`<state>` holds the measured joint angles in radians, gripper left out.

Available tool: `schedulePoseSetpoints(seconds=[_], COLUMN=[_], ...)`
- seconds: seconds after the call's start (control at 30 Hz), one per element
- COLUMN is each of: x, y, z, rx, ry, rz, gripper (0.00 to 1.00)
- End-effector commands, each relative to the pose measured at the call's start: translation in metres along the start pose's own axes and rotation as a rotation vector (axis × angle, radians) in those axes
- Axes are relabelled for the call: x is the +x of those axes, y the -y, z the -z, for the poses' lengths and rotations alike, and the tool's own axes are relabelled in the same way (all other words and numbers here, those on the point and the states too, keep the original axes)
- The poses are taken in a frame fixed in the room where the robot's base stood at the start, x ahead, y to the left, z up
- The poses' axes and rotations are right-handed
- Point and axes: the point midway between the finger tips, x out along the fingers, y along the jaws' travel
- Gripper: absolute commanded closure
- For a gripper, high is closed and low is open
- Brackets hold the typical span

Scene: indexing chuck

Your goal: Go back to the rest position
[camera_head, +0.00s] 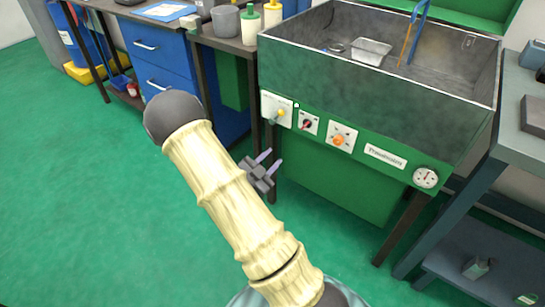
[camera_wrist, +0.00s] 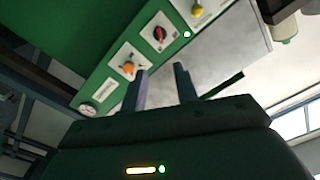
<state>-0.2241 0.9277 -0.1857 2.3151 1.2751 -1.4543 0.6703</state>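My gripper (camera_head: 274,157) is in front of the green front of a wash basin unit, just below its row of controls. Its two purple-grey fingers stand apart with nothing between them. The wrist view shows the same fingers (camera_wrist: 161,68) open and empty, pointing at the panel. The panel carries a yellow knob (camera_head: 279,113), a red-and-black switch (camera_head: 307,124), an orange knob (camera_head: 340,139) and a round gauge (camera_head: 426,178). My gripper appears clear of all of them. My pale arm hides part of the floor.
The dark basin (camera_head: 370,85) holds a small metal tray (camera_head: 371,51) and a blue-handled tool (camera_head: 416,14). Blue drawers (camera_head: 158,48) and a bench with containers stand to the left. A grey table (camera_head: 518,135) stands at the right. Green floor (camera_head: 80,200) at the left is free.

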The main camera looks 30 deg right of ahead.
Motion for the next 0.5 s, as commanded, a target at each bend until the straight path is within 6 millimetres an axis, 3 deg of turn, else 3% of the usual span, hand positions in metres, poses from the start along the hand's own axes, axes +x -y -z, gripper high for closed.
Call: schedulePoseSetpoints(seconds=[0.37, 0.5], x=[0.0006, 0.0006], y=[0.0007, 0.0069], z=[-0.0007, -0.0076], rx=[0.001, -0.003], ry=[0.009, 0.104], rz=[-0.001, -0.01], gripper=[0.7, 0.7])
